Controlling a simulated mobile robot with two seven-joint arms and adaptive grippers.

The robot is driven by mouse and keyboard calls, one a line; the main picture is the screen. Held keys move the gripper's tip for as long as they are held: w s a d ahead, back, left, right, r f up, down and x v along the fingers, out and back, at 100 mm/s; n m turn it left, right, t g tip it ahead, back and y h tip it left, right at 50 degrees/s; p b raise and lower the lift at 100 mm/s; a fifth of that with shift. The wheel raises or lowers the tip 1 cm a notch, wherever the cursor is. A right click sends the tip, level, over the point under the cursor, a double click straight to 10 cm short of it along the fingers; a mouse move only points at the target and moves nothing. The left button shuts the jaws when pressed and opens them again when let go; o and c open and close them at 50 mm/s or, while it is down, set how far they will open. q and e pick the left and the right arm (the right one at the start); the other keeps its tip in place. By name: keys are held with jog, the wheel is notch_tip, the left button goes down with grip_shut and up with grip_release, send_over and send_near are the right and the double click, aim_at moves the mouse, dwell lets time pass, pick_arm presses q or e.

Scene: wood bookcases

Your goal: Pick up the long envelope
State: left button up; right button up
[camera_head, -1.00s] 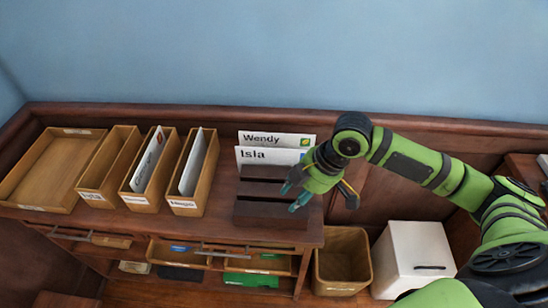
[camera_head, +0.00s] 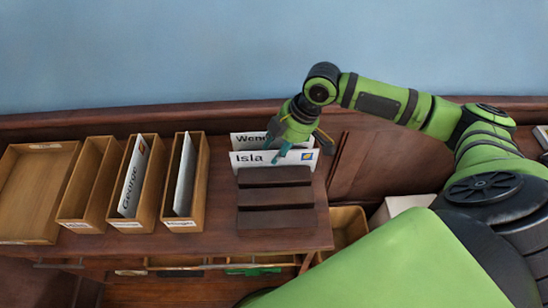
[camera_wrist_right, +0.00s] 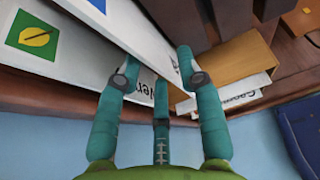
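Two upright white envelopes stand in the dark slotted wooden rack (camera_head: 275,218). The front one reads "Isla" (camera_head: 245,159) and has a stamp at its right end. The rear one starts "Wen" (camera_head: 243,139), with the rest hidden by my gripper. Which is the long one is unclear. My right gripper (camera_head: 281,150) is open, its fingers pointing down at the envelopes' top edges. In the right wrist view its teal fingers (camera_wrist_right: 158,65) are spread, with a lettered white envelope (camera_wrist_right: 141,42) between them. Whether they touch it is unclear. My left gripper is out of view.
Several narrow wooden trays stand left of the rack, one holding an envelope reading "George" (camera_head: 131,182). A wide empty tray (camera_head: 35,190) is at far left. The blue wall (camera_head: 200,50) rises behind. A wooden bin (camera_head: 347,222) and a white box (camera_head: 405,202) stand at right.

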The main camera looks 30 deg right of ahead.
jog(key=shift+x, duration=0.9)
grip_shut()
jog(key=shift+r, duration=0.15)
jog(key=s+d+r+b, duration=0.4)
jog(key=s+d+r, duration=0.3)
jog(key=d+r, duration=0.2)
jog(key=shift+r, duration=0.95)
